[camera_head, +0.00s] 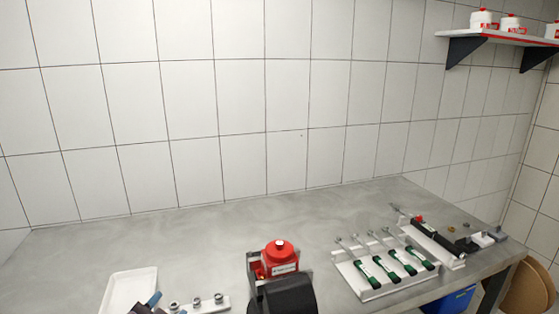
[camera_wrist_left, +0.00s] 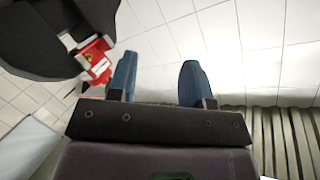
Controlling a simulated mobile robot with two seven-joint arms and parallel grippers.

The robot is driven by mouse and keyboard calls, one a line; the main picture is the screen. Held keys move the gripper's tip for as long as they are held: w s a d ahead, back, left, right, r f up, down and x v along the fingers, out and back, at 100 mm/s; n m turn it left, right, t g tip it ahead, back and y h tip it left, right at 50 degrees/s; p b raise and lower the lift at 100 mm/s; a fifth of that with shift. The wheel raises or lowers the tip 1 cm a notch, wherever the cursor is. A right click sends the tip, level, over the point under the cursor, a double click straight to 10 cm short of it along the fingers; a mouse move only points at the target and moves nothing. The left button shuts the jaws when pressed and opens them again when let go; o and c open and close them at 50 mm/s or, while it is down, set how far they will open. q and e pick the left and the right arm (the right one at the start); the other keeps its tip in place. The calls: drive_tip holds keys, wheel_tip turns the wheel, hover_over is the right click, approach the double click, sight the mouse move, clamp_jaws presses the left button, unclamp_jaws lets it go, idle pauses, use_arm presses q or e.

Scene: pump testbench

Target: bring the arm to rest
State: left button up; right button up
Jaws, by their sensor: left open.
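My left gripper (camera_wrist_left: 157,78) shows in the left wrist view with its two blue fingers apart and nothing between them. In the head view, a blue fingertip of it shows at the bottom edge, in front of the white tray; the rest of the arm is mostly out of the picture. My right gripper is in neither view.
A red and black pump unit (camera_head: 280,259) stands at the front middle of the grey bench (camera_head: 210,235). A white tray (camera_head: 122,287) and a strip of small metal parts (camera_head: 198,303) lie left of it. A rack of green-handled tools (camera_head: 385,268) lies right.

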use_arm(q)
drive_tip(key=s+a+f+n+g+y, duration=0.1)
drive_tip(key=s+a+f+n+g, duration=0.3)
drive_tip(key=s+f+g, duration=0.5)
drive_tip(key=s+a+f+n+g+y, duration=0.1)
drive_tip(key=s+a+f+n+g, duration=0.25)
drive_tip(key=s+f, duration=0.65)
drive_tip(key=w+f+t+b, duration=0.2)
drive_tip(key=f+t+b, duration=0.2)
drive_tip(key=f, duration=0.5)
drive_tip(key=w+f+t+h+b, duration=0.1)
drive_tip(key=f+t+b, duration=0.3)
drive_tip(key=f, duration=0.5)
drive_tip(key=shift+w+b, duration=0.65)
drive_tip(key=shift+b, duration=0.4)
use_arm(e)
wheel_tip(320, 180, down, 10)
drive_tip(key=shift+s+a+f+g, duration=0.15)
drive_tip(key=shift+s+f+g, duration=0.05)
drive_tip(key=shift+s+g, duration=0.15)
use_arm(q)
drive_tip(key=shift+d+m, duration=0.1)
drive_tip(key=shift+m, duration=0.15)
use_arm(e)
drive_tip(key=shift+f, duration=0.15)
